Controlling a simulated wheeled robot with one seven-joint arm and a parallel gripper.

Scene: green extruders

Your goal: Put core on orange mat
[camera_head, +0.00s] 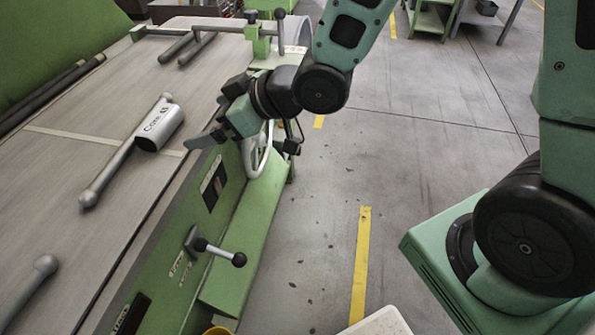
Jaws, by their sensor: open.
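The core (160,128) is a short light-grey cylinder marked "Core". It lies on the flat grey bed of the green machine, at the left of the head view. A grey rod (112,175) runs along it; I cannot tell whether it passes through or beside the core. My gripper (208,124) is open and empty, to the right of the core near the bed's edge, apart from it. One green finger points left toward the core; the other finger is hard to make out. I see no orange mat in this view.
More rods (28,290) lie on the bed (60,150). A lever with black knobs (215,250) sticks out of the machine's side, and a white handwheel (262,155) stands behind my gripper. Grey floor (315,220) with yellow lines is open at the right.

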